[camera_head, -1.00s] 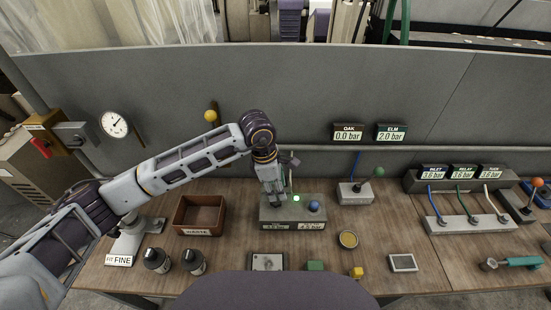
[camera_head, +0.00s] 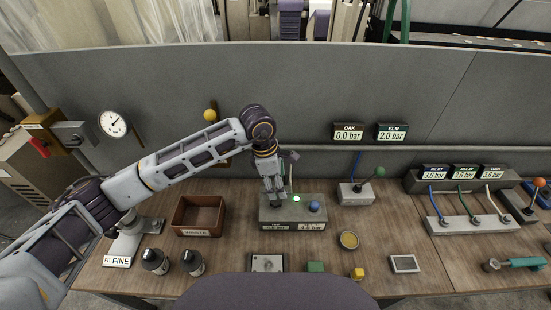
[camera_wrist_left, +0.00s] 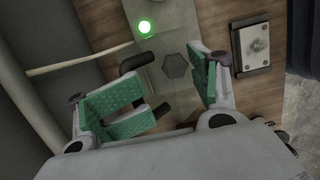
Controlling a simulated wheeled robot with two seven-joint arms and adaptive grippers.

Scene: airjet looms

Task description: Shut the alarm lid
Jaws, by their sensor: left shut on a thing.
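I cannot tell which thing is the alarm lid; nothing in view is plainly marked as one. My left gripper (camera_head: 275,201) is over the left part of a grey control box (camera_head: 293,215) with a lit green lamp (camera_head: 297,198) and a blue knob (camera_head: 315,206). The green lamp (camera_wrist_left: 145,27) shows there too. In the head view the gripper hides this knob. My right gripper is not in view.
A brown waste bin (camera_head: 199,216) stands left of the box, two dark bottles (camera_head: 156,261) in front. A valve block with a green-tipped lever (camera_head: 357,194) is to the right.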

